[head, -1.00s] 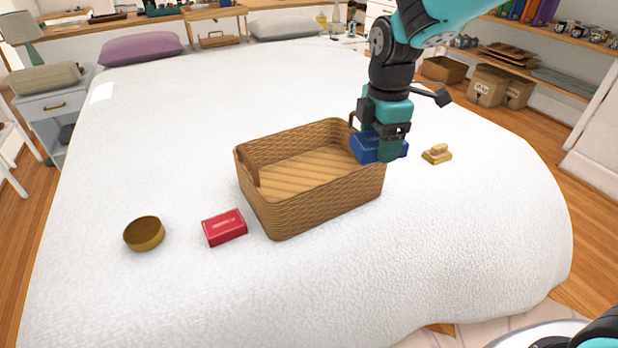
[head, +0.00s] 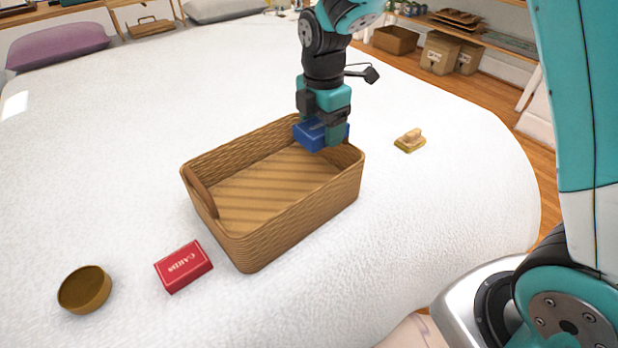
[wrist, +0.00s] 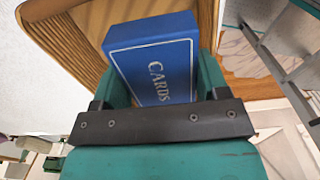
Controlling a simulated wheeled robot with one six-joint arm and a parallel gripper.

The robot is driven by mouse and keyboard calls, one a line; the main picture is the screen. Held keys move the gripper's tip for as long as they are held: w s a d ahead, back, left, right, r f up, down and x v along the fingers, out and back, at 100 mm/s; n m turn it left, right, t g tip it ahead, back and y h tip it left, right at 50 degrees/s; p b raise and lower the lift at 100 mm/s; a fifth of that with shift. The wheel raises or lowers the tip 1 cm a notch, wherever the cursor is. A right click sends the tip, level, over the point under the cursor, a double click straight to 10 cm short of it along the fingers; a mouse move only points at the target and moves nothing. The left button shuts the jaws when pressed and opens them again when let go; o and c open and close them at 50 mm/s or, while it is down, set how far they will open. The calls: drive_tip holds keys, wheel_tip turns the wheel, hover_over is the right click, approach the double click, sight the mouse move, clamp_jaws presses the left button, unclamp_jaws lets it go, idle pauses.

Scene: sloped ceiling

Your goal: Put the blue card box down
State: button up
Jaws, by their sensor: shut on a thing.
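The blue card box (head: 312,134) is held in my gripper (head: 322,138), over the far right end of the wicker basket (head: 305,205). In the wrist view the blue card box (wrist: 153,62), lettered "CARDS", sits between the jaws, with the basket's wall (wrist: 62,40) beyond it to the left. My gripper is shut on it. The basket stands on the white bed and its visible floor is empty. The box's underside is hidden, and I cannot tell its exact height over the basket's rim.
A red card box (head: 184,267) and a round brown bowl (head: 85,289) lie on the bed (head: 110,150) left of the basket. A small brush-like object (head: 410,140) lies to its right. Open bed surface surrounds them.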

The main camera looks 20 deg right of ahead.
sight(320, 178)
wheel_tip(320, 178, down, 14)
drive_tip(key=shift+r+b, duration=0.1)
drive_tip(key=shift+b, duration=0.3)
drive_tip(key=shift+f, duration=0.25)
drive_tip(key=o, duration=1)
drive_tip(key=shift+r, duration=0.15)
wheel_tip(320, 178, up, 12)
drive_tip(key=shift+p, duration=0.35)
drive_tip(key=s+a+r+m+y, duration=0.1)
drive_tip(key=s+r+m, duration=0.3)
drive_tip(key=s, duration=0.4)
drive_tip(key=s+a+r+m+y, duration=0.1)
drive_tip(key=s+r+m, duration=0.3)
drive_tip(key=s, duration=0.4)
drive_tip(key=s+a+r+m+y, duration=0.2)
drive_tip(key=s+r+m, duration=0.2)
drive_tip(key=s+m, duration=0.2)
drive_tip(key=shift+s+a+m, duration=0.15)
drive_tip(key=shift+s, duration=0.55)
drive_tip(key=shift+s+a+m, duration=0.1)
drive_tip(key=shift+s+m, duration=0.05)
drive_tip(key=shift+s, duration=0.55)
